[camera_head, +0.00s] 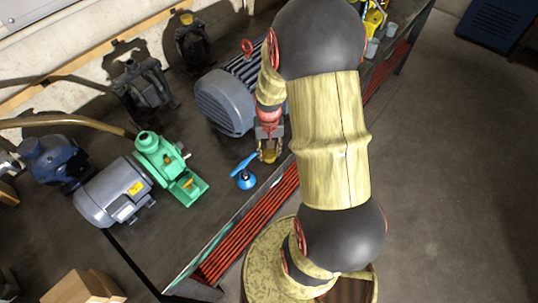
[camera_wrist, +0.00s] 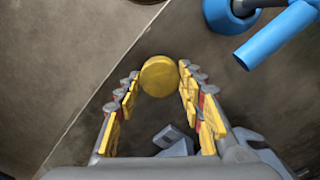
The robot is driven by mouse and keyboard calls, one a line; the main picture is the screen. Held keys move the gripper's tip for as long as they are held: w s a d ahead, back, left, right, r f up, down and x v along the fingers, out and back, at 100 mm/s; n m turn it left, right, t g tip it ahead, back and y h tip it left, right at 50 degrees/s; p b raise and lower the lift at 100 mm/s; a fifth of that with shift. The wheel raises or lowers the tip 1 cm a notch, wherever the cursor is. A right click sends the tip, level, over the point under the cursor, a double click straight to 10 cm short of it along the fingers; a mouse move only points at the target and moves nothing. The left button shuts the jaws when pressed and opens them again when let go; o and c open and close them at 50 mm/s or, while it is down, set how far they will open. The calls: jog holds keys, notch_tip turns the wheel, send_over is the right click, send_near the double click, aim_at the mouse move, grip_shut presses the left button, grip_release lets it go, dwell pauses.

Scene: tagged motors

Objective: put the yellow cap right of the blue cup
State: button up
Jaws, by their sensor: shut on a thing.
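The yellow cap (camera_wrist: 159,76) is a round disc held between the fingertips of my gripper (camera_wrist: 160,82) in the wrist view. In the head view my gripper (camera_head: 268,148) points down near the front edge of the workbench, with the cap (camera_head: 269,156) at its tips. Two small blue-grey cups, one nearer (camera_head: 372,47) and one farther (camera_head: 391,30), stand at the far right end of the bench, partly beside my arm. I cannot tell which is the blue cup. Their surroundings are partly hidden by my arm.
A bright blue fitting with a bar (camera_head: 245,174) stands just left of my gripper; it also shows in the wrist view (camera_wrist: 275,35). A large blue-grey motor (camera_head: 225,103) stands behind. A green pump (camera_head: 160,160) and grey motor (camera_head: 113,190) are left. Open floor (camera_head: 455,180) lies right.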

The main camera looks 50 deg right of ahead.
aim_at(269, 153)
jog(key=shift+f, duration=0.25)
jog(key=shift+f, duration=0.15)
jog(key=o, duration=0.7)
jog(key=shift+o, duration=0.2)
notch_tip(269, 153, up, 12)
jog(key=r+p, duration=0.1)
jog(key=p, duration=0.1)
jog(key=a+r+n+t, duration=0.2)
jog(key=a+r+n, duration=0.2)
jog(key=a+r, duration=0.75)
jog(key=s+a+r+n+t, duration=0.3)
jog(key=s+a+r, duration=0.4)
jog(key=a, duration=0.4)
jog(key=shift+s+r+n+t, duration=0.3)
jog(key=shift+r+n, duration=0.3)
jog(key=shift+r, duration=0.3)
jog(key=shift+a, duration=0.1)
